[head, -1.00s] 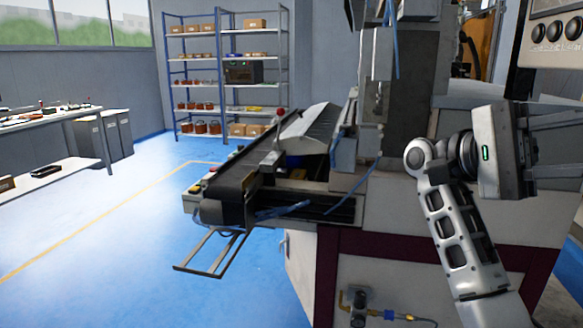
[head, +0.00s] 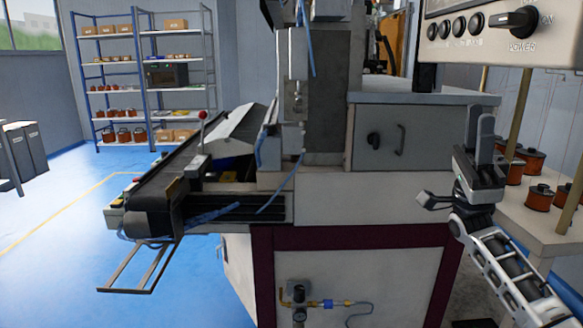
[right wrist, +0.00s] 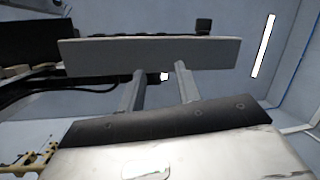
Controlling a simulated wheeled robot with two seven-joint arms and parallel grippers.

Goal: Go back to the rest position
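My right gripper (head: 480,128) is at the right of the head view, pointing up, below the control panel (head: 440,45) and right of the coil winding machine (head: 400,205). In the right wrist view my right gripper (right wrist: 160,72) shows two fingers apart with nothing between them. A pale panel (right wrist: 110,54) lies beyond the fingertips there. My left gripper is in neither view.
A white table (head: 515,210) with several copper-coloured coils (head: 541,197) stands at the right, close to my right arm. The machine's conveyor (head: 160,185) reaches out to the left. Shelves (head: 140,60) stand at the back; blue floor at left is open.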

